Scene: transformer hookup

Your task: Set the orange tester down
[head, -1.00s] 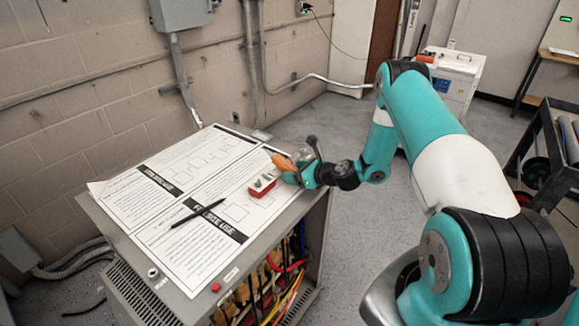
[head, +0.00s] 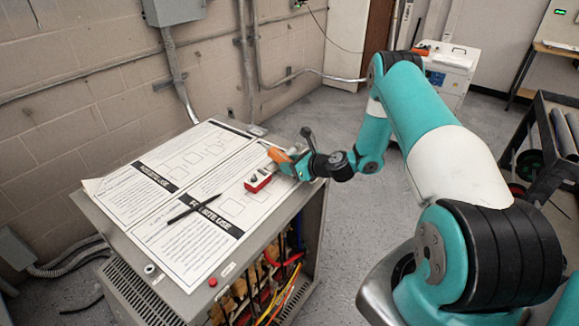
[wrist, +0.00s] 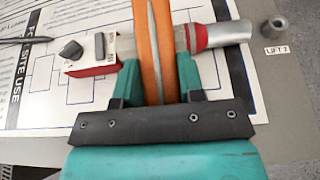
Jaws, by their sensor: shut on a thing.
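The orange tester (head: 279,156) is held between the jaws of my gripper (head: 291,165) at the far right part of the cabinet top. In the wrist view the tester (wrist: 150,35) runs up between the two green fingers of my gripper (wrist: 158,75), with a thin metal strip along its middle. The fingers are shut on its sides. Its near end is hidden behind my gripper's dark bar. I cannot tell whether it touches the paper below.
A red and white box with dark knobs (head: 259,182) lies just left of the tester. A silver and red cylinder (wrist: 215,36) is close on the right. Printed sheets (head: 150,195) and a black pen (head: 194,208) cover the cabinet top (head: 180,296). Wires hang in the cabinet's open side.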

